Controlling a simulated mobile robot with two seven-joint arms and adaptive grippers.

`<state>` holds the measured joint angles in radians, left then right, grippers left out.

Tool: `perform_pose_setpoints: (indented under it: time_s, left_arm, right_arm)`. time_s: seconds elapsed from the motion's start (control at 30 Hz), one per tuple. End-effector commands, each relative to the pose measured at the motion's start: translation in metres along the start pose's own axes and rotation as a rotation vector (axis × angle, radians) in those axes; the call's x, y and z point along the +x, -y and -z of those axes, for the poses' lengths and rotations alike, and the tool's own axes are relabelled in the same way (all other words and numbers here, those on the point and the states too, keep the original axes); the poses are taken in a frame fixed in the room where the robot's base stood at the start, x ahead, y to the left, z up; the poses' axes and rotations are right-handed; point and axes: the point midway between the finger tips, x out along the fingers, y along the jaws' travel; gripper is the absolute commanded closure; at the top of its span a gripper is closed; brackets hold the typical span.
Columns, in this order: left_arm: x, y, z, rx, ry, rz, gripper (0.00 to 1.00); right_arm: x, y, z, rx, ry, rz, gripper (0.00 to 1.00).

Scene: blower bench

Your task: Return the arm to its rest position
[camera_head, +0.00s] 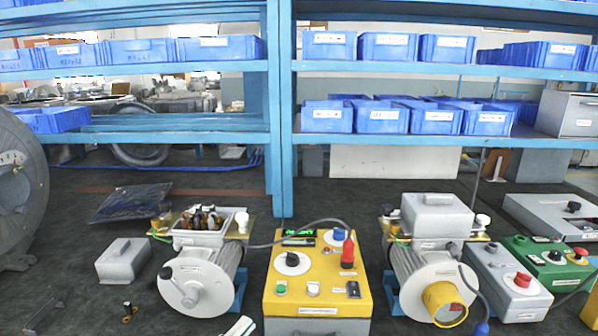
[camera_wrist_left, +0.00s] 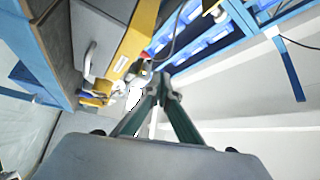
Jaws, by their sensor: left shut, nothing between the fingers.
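My left gripper (camera_wrist_left: 166,84) shows in the left wrist view with its two dark green fingers meeting at the tips, shut and empty. In the head view only a small white and green part of my left gripper (camera_head: 240,327) shows at the bottom edge, in front of the bench and left of the yellow control box (camera_head: 318,298). Most of the left arm is hidden below the frame. My right gripper is in neither view.
A grey motor with a white disc (camera_head: 190,285) stands left of the yellow box, and another motor (camera_head: 425,270) stands right. A loose grey cover (camera_head: 123,260) lies at the left. Blue bins (camera_head: 385,46) line the shelves behind. Grey and green switch boxes (camera_head: 550,262) stand at the right.

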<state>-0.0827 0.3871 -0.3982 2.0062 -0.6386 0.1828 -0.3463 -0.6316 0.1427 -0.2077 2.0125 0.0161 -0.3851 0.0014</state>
Motion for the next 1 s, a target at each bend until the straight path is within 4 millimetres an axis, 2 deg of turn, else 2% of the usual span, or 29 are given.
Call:
perform_pose_setpoints:
  time_s: [0.1,0.17,0.2,0.3,0.4,0.5,0.6,0.7,1.0]
  left_arm:
    - [-0.048,-0.054,-0.036,-0.298,0.241,-0.063,1.00]
    - [-0.076,-0.083,-0.049,-0.432,0.356,-0.092,1.00]
    - [-0.096,-0.101,-0.056,-0.517,0.429,-0.110,1.00]
    - [-0.146,-0.146,-0.063,-0.708,0.602,-0.152,1.00]
    - [-0.193,-0.183,-0.061,-0.863,0.748,-0.185,1.00]
    - [-0.230,-0.210,-0.055,-0.974,0.857,-0.208,1.00]
    - [-0.253,-0.226,-0.049,-1.042,0.926,-0.222,1.00]
    - [-0.264,-0.233,-0.046,-1.076,0.958,-0.227,1.00]
    - [-0.266,-0.234,-0.045,-1.080,0.963,-0.229,1.00]
  right_arm:
    - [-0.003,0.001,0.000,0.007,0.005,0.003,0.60]
    - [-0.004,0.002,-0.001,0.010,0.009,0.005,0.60]
    - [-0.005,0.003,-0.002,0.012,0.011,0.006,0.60]
    - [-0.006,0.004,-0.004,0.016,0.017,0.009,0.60]
    - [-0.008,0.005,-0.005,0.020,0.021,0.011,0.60]
    - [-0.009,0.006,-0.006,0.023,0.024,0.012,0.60]
    - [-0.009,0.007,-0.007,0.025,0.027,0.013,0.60]
    - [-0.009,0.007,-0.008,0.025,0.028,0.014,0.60]
    - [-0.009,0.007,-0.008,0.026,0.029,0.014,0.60]
